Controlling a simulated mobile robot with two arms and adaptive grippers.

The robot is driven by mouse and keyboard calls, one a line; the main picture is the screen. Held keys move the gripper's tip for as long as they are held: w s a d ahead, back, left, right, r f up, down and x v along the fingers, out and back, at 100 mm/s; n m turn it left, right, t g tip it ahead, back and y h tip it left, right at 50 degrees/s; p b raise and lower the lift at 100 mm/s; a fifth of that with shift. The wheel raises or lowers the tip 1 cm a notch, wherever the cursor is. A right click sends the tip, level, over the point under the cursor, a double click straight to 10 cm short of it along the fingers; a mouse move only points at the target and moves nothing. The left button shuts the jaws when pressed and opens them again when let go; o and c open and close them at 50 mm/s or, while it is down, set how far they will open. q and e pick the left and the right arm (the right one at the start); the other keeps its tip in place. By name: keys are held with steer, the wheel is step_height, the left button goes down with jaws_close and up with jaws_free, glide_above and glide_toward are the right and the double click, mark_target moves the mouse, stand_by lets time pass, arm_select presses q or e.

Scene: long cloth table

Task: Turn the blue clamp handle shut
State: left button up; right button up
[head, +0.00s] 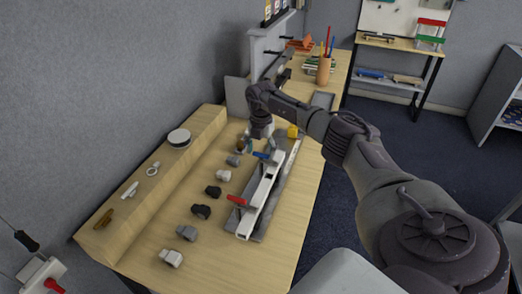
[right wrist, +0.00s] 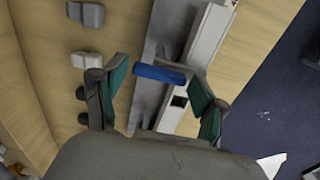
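The blue clamp handle (head: 262,155) sits near the far end of a long white clamp rail (head: 259,200) on a grey base plate. A red handle (head: 237,200) is at the near end of the rail. My right gripper (head: 256,146) points down over the blue handle's end of the rail. In the right wrist view the blue handle (right wrist: 160,74) lies crosswise between the open, teal-padded fingers of the gripper (right wrist: 158,80). I cannot tell whether either finger touches it. My left gripper is not in view.
Several grey, white and black small parts (head: 201,211) stand in a row left of the clamp. A raised wooden ledge (head: 150,195) holds a round disc (head: 179,138). A yellow block (head: 292,131) and a pen cup (head: 323,71) are farther back.

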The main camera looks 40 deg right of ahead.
steer(key=shift+o, duration=0.6)
step_height(320, 180, up, 12)
stand_by(0.7)
